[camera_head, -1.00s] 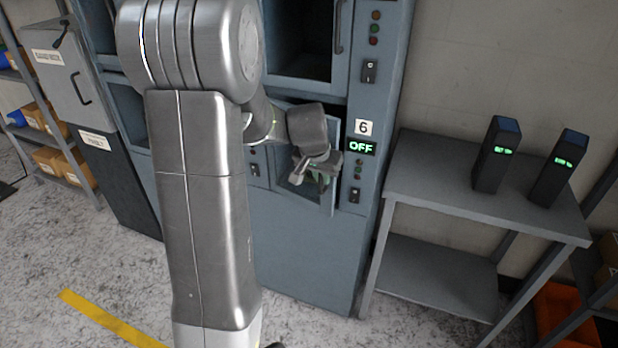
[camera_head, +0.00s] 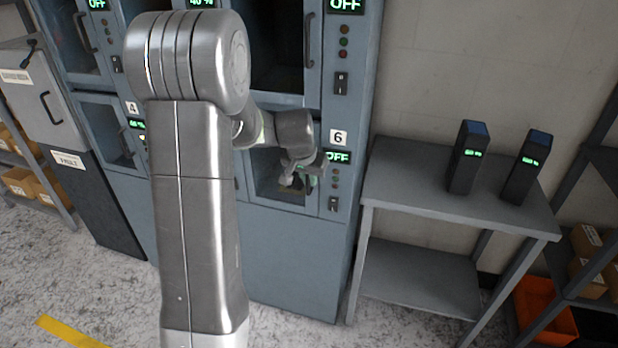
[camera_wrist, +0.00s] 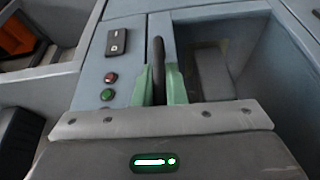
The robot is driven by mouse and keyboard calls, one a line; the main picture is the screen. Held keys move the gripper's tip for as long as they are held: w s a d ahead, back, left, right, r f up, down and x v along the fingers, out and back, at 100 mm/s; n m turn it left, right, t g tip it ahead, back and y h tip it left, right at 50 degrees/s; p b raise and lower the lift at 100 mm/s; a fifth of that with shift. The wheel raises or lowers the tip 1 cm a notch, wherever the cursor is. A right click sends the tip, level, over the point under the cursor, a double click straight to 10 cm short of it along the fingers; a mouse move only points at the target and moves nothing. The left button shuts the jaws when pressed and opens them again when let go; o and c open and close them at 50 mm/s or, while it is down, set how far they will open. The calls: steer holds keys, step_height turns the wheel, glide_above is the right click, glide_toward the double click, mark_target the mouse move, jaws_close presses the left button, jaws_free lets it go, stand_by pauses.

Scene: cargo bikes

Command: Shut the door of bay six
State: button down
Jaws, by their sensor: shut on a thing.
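Bay six, under the label 6 (camera_head: 338,137), has a blue-grey door (camera_head: 277,192) with a window. The door now looks flush or nearly flush with the cabinet front; my arm partly covers it, so I cannot tell whether it is fully shut. My gripper (camera_head: 300,180) is at the door's right side. In the wrist view, the green fingers of my gripper (camera_wrist: 160,83) are shut on the dark upright door handle (camera_wrist: 158,62). Through the window a grey shape shows. The bay's display (camera_head: 339,157) reads OFF, partly hidden by my gripper.
A grey table (camera_head: 410,190) stands right of the cabinet with two dark battery packs (camera_head: 467,160) (camera_head: 526,168) on it. An orange bin (camera_head: 545,312) is on the floor at the right. Bay four (camera_head: 105,135) is to the left.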

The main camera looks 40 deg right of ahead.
steer(key=c, duration=1.5)
jaws_free()
steer(key=shift+w, duration=0.2)
steer(key=shift+r, duration=0.1)
steer(key=v, duration=1.3)
steer(key=shift+s+a+r+p, duration=0.15)
steer(key=shift+s+r+p, duration=0.05)
steer(key=shift+r+p, duration=0.15)
steer(key=shift+f, duration=0.1)
steer(key=x, duration=1.3)
steer(key=shift+w+f+b, duration=0.1)
steer(key=shift+f+b, duration=0.25)
